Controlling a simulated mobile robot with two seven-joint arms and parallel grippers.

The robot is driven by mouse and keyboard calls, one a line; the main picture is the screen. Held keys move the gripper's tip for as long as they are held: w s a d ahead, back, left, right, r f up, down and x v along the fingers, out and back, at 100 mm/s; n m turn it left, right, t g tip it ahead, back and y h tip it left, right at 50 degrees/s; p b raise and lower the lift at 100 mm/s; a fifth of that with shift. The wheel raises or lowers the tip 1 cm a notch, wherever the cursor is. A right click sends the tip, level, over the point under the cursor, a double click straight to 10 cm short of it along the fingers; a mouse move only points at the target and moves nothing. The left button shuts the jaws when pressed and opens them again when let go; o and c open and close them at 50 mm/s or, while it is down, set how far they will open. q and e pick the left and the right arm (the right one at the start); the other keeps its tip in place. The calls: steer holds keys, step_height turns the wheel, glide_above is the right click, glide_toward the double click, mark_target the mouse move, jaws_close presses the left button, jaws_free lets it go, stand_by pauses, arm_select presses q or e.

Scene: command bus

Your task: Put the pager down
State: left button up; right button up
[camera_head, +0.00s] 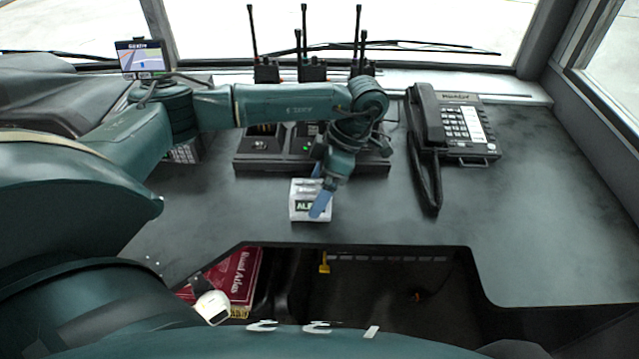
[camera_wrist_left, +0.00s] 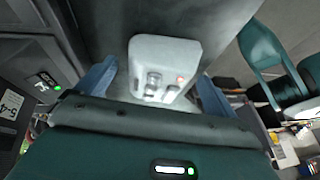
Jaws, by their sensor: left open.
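The pager (camera_head: 300,213) is a small pale box with a dark label, at the front middle of the dark desk (camera_head: 550,220) in the head view. In the left wrist view the pager (camera_wrist_left: 165,50) shows its pale face with several buttons and a small red light. My left gripper (camera_head: 319,190) is over the pager, and one blue finger crosses its right side. In the left wrist view its two blue fingers stand apart on either side of the pager, with gaps. I cannot tell whether the pager rests fully on the desk. My right gripper is not in view.
A charger base (camera_head: 373,168) with several radios (camera_head: 312,71) stands just behind the pager. A desk phone (camera_head: 462,128) with a coiled cord is to the right. A recess in front of the desk edge holds a red road atlas (camera_head: 238,272). The right side of the desk is clear.

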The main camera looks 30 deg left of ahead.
arm_select(q)
steer(key=shift+r, duration=0.15)
steer(key=shift+w+d+r, duration=0.1)
steer(key=shift+w+r, duration=0.05)
steer(key=shift+r, duration=0.1)
steer(key=p+v, duration=0.1)
steer(key=v, duration=1)
steer(key=shift+r, duration=0.2)
steer(key=shift+f, duration=0.1)
